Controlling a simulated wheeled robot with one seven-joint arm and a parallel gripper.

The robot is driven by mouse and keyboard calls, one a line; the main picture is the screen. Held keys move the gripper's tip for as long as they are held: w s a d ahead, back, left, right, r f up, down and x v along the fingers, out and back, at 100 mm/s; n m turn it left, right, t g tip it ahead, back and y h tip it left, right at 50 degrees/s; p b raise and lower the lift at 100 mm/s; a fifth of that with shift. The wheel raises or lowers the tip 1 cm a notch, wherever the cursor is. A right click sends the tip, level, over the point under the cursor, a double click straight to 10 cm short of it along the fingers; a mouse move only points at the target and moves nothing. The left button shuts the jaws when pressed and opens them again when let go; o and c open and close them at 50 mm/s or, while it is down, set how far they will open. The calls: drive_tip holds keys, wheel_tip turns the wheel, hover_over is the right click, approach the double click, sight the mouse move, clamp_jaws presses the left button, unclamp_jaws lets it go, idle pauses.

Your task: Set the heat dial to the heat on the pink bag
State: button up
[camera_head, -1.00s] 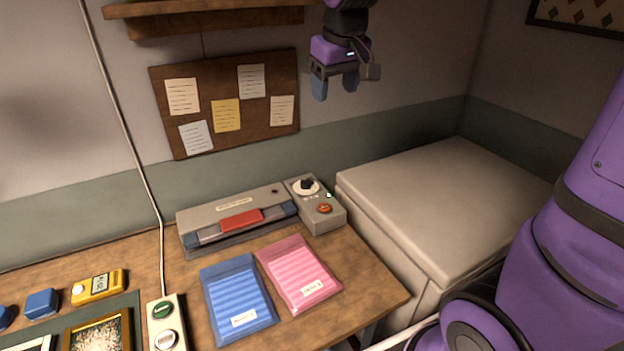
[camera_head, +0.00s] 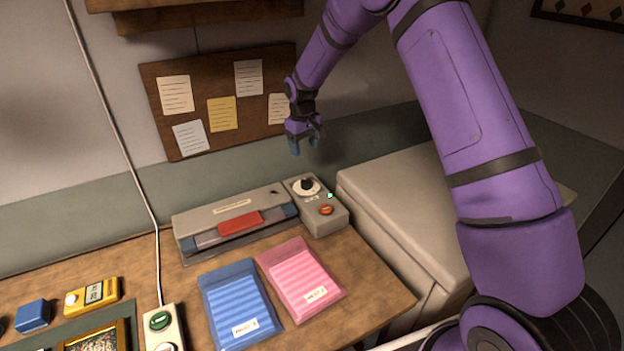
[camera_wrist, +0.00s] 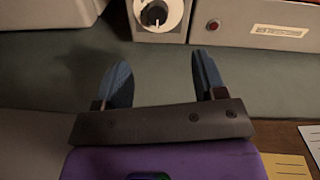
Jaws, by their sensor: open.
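The heat dial (camera_head: 306,186) is a black knob on a white disc, on top of a grey control box at the right end of the sealer (camera_head: 232,206). In the wrist view the dial (camera_wrist: 155,14) shows at the top, beyond the fingertips. The pink bag (camera_head: 300,280) lies flat on the table in front, with a white label whose text looks like "HEAT" and a digit too small to read surely. My gripper (camera_head: 304,148) is open and empty, above and behind the dial, pointing down. Its blue fingers also show in the wrist view (camera_wrist: 162,80).
A blue bag (camera_head: 238,303) with a similar label lies left of the pink one. An orange-red button (camera_head: 326,210) sits on the box near the dial. A pale cabinet (camera_head: 385,200) stands right; a corkboard (camera_head: 220,100) hangs behind.

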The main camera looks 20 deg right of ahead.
approach(306, 181)
drive_tip(key=f, duration=0.9)
drive_tip(key=shift+w+d+f, duration=0.25)
drive_tip(key=shift+w+f, duration=0.05)
drive_tip(key=shift+f, duration=0.1)
drive_tip(key=c, duration=0.9)
